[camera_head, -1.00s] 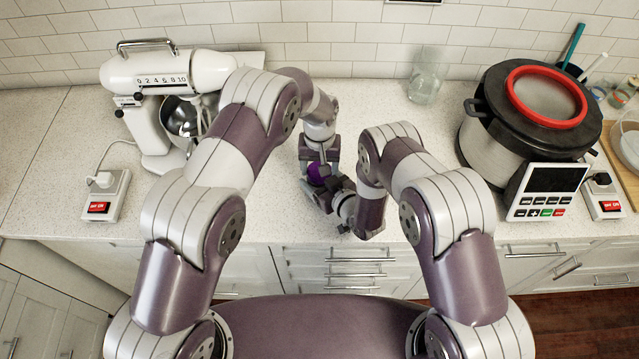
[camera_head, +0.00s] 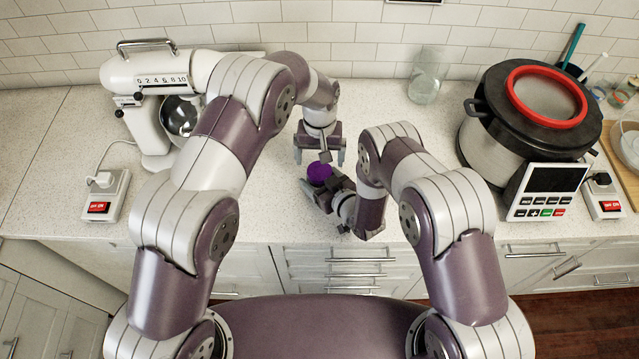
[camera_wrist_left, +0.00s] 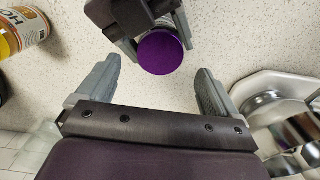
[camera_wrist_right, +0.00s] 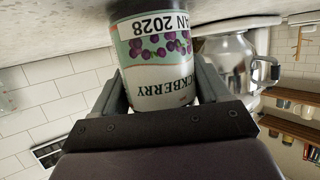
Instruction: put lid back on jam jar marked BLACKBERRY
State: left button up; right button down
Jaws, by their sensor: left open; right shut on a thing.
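The blackberry jar (camera_wrist_right: 160,75) shows in the right wrist view, its label upside down in the picture with "CKBERRY" and "AN 2028" readable. My right gripper (camera_head: 328,190) is shut on it at the counter. The purple lid (camera_head: 319,173) sits at the jar's place, and the left wrist view shows it face on as a flat round disc (camera_wrist_left: 165,52). The jar beneath is hidden there, so how the lid is seated cannot be told. My left gripper (camera_head: 319,158) is open and empty just behind the lid, its fingers (camera_wrist_left: 155,88) apart from it.
A stand mixer (camera_head: 165,75) with a metal bowl (camera_head: 180,117) stands left. A large pot (camera_head: 480,140) with a red-rimmed lid stands right. A glass jar (camera_head: 424,85) is near the wall. A labelled jar (camera_wrist_left: 25,25) shows in the left wrist view. The counter between is mostly clear.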

aim_at(320, 171)
pick_arm(q)
jog(key=shift+c, duration=0.2)
notch_tip(320, 171, up, 4)
jog(key=n, duration=0.5)
jog(key=shift+f, duration=0.25)
notch_tip(320, 171, down, 8)
jog(key=shift+f, duration=0.1)
